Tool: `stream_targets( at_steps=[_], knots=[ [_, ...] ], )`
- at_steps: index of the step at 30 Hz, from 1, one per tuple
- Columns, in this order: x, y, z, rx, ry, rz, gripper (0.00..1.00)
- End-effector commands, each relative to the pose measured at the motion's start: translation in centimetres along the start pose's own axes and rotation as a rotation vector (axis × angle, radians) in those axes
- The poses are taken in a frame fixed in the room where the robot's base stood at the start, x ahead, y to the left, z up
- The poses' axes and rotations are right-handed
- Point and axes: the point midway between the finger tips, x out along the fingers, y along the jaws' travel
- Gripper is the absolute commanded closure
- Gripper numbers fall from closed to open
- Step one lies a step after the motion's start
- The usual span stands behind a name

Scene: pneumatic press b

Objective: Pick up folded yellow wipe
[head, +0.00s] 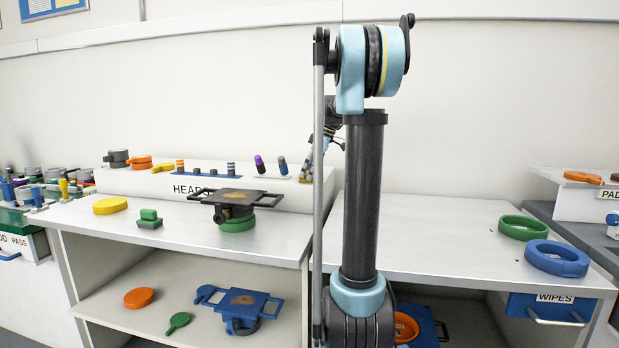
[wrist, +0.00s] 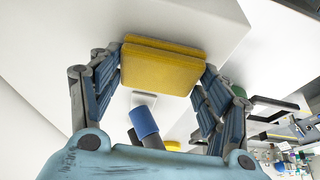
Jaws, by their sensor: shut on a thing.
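The folded yellow wipe (wrist: 161,70) is a flat, layered yellow pad in the wrist view. My gripper (wrist: 163,76) is shut on it, with one finger at each side edge. The wipe is in front of a white surface; I cannot tell whether it is clear of it. In the head view my arm hides most of the gripper, which is near the right end of the raised white ledge (head: 218,183). The wipe cannot be made out clearly there.
A blue-topped cylinder (wrist: 144,122) stands below the wipe in the wrist view, beside another yellow piece (wrist: 173,145). A dark plate on a green ring (head: 237,225) sits on the left bench. Green (head: 524,227) and blue rings (head: 556,258) lie on the right bench.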

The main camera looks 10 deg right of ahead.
Motion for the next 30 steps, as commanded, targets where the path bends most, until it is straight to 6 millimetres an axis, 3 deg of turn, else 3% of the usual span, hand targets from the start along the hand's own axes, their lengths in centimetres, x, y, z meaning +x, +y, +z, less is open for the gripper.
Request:
stream_targets(
  at_steps=[5, 18, 30],
  knots=[
    [-1.5, 0.0, -0.6, 0.0, 0.0, 0.0, 0.5],
    [-8.0, 0.0, -3.3, 0.0, 0.0, 0.0, 0.5],
    [-9.2, 0.0, -3.8, 0.001, 0.0, 0.0, 0.5]
  ],
)
